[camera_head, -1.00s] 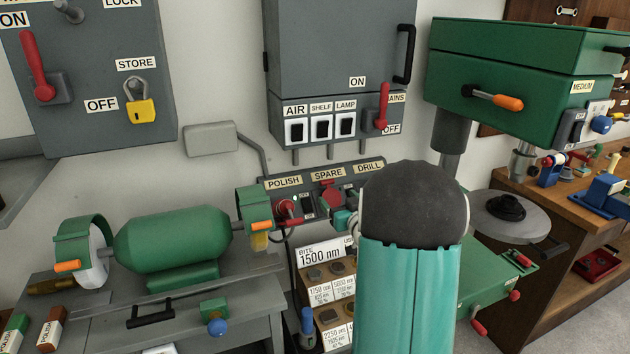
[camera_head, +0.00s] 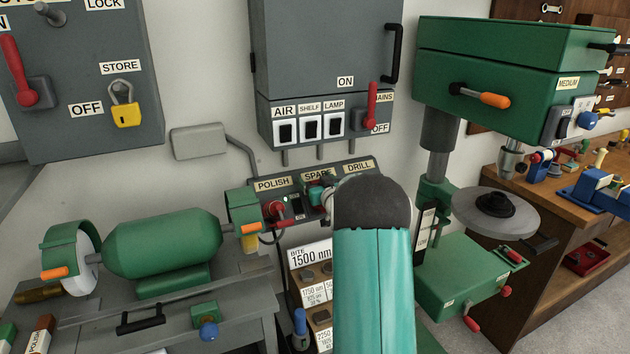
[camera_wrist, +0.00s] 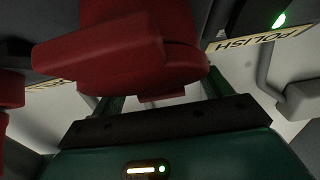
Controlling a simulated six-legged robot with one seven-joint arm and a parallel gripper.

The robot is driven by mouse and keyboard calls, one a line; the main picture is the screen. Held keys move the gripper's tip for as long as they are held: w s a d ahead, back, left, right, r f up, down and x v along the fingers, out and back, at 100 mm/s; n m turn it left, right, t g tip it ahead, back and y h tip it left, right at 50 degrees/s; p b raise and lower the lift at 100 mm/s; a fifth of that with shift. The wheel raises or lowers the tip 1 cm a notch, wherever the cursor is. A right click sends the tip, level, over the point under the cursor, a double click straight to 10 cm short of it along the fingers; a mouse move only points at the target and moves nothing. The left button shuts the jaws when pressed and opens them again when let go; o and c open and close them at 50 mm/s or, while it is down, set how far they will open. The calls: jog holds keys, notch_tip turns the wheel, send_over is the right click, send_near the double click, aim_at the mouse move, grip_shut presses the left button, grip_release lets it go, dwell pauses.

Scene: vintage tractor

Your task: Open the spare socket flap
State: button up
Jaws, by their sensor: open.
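The spare socket sits under the SPARE label (camera_head: 318,174) on the grey socket panel (camera_head: 262,199). My gripper (camera_head: 318,194) is at that socket, and my arm and gripper hide most of it in the head view. In the wrist view, a large red part (camera_wrist: 140,50), which looks like the spare socket flap, fills the space in front of my gripper (camera_wrist: 162,95). The green fingers show partly behind it, one on each side, and are apart. I cannot tell whether they touch the red part. The flap's hinge and the socket opening are hidden.
A red plug (camera_head: 275,211) with a cable stands in the POLISH socket, close left of my gripper. The DRILL socket is mostly behind my arm. The green polisher (camera_head: 163,243) stands left, the drill press (camera_head: 480,85) right. A display stand (camera_head: 312,255) is below.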

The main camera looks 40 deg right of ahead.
jog(key=shift+w, duration=0.25)
jog(key=shift+c, duration=0.4)
jog(key=c, duration=1.3)
